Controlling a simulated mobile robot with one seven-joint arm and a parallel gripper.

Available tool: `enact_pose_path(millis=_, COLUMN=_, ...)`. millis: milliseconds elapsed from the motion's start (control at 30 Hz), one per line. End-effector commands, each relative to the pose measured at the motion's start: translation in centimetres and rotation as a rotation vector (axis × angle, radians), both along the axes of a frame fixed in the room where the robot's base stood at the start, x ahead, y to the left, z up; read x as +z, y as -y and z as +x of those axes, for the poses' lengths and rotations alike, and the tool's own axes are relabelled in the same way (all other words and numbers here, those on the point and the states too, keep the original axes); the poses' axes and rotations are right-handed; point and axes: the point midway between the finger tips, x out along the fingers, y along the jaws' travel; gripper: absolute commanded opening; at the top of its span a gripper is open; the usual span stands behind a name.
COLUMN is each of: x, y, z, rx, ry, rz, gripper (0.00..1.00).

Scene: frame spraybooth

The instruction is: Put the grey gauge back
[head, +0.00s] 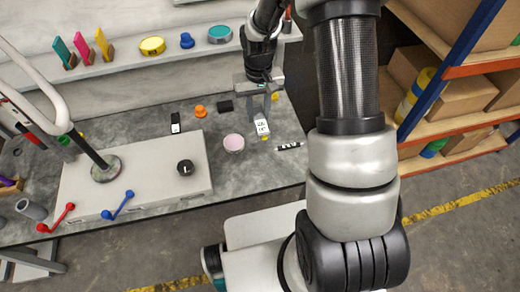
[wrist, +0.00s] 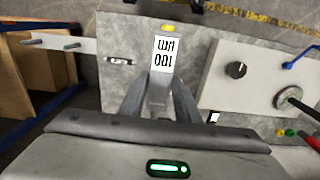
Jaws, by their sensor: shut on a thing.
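The grey gauge (head: 262,127) has a white face with dark figures and a small yellow end. Its face reads "100 um" in the wrist view (wrist: 163,58), upside down there. My gripper (head: 266,101) is shut on the gauge's grey part, with one finger on each side in the wrist view (wrist: 158,92). The gauge's face sticks out beyond the fingertips, over the grey bench top (head: 225,180). The gripped part is partly hidden by the fingers. I cannot tell whether the gauge touches the bench.
A pale raised box (head: 140,180) with a black knob (head: 185,167) stands left. A shelf (head: 115,62) behind holds coloured items.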

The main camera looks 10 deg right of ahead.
Motion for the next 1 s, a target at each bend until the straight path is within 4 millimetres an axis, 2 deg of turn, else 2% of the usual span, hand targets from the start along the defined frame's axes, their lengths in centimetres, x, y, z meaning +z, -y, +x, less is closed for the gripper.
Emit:
enact_pose_path(millis=33, x=-5.0, y=-0.1, z=0.7, rx=0.001, ry=-0.006, rz=0.001, gripper=0.03)
enact_pose_path(millis=100, x=-9.0, y=-0.1, z=1.6, rx=0.001, ry=-0.005, rz=0.000, gripper=0.03)
enact_pose_path(millis=200, x=-14.0, y=-0.1, z=2.5, rx=0.002, ry=-0.005, rz=-0.001, gripper=0.03)
enact_pose_path(millis=300, x=-17.8, y=0.0, z=3.2, rx=0.002, ry=-0.003, rz=-0.003, gripper=0.03)
enact_pose_path(millis=400, x=-20.4, y=0.0, z=3.6, rx=0.003, ry=-0.002, rz=-0.005, gripper=0.03)
enact_pose_path(millis=567, x=-22.2, y=0.0, z=3.9, rx=0.004, ry=0.000, rz=-0.007, gripper=0.03)
enact_pose_path(millis=1000, x=-22.2, y=0.0, z=3.8, rx=0.004, ry=0.000, rz=-0.007, gripper=0.03)
